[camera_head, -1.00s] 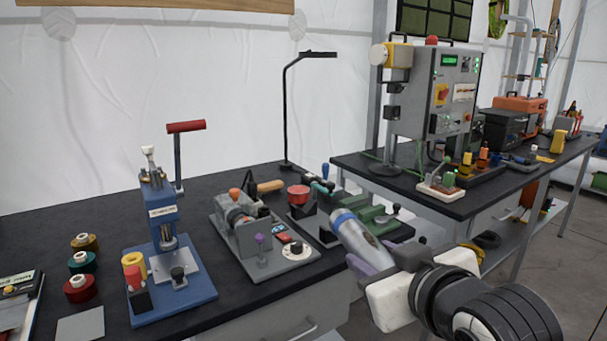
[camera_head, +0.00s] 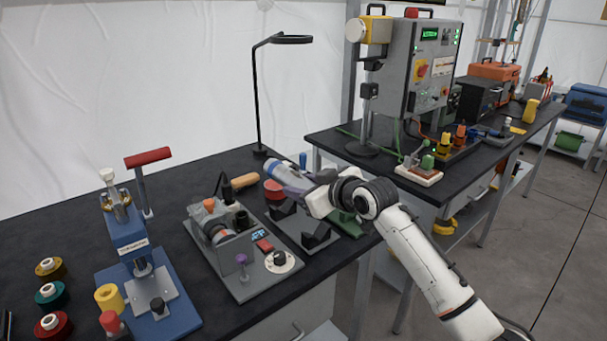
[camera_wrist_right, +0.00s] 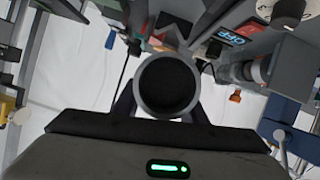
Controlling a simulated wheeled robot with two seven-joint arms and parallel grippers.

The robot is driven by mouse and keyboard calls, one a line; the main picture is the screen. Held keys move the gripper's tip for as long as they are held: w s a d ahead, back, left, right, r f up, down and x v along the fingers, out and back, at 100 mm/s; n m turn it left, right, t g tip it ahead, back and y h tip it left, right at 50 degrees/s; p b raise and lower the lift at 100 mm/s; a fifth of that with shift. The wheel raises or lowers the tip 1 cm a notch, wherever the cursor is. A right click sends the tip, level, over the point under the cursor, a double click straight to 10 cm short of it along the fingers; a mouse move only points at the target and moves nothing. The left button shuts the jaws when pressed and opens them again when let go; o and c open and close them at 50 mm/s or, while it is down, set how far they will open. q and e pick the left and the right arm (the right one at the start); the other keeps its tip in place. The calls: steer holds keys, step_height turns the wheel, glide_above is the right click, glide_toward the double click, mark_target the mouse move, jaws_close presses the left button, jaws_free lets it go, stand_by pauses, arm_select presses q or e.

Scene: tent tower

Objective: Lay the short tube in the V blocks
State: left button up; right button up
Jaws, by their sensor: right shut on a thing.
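In the right wrist view the tube (camera_wrist_right: 142,86) shows end-on as a grey ring with a dark bore, between the two fingers. The dark V blocks (camera_head: 316,236) stand on a grey plate (camera_head: 293,226); another V block (camera_head: 282,209) is behind, closer to the gripper. The tube is apart from the front block; contact with the rear one cannot be told. My left gripper is out of view.
A grey fixture with knobs (camera_head: 243,283) stands left of the V blocks. A blue press (camera_head: 128,238) and several spools (camera_head: 52,294) are farther left. A red-topped item (camera_head: 273,188) and green device (camera_head: 347,224) are close around. A control box (camera_head: 428,70) stands on the right bench.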

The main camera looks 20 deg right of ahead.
mark_target(312, 235)
steer(key=shift+w+d+r, duration=0.15)
steer(key=shift+w+d, duration=0.1)
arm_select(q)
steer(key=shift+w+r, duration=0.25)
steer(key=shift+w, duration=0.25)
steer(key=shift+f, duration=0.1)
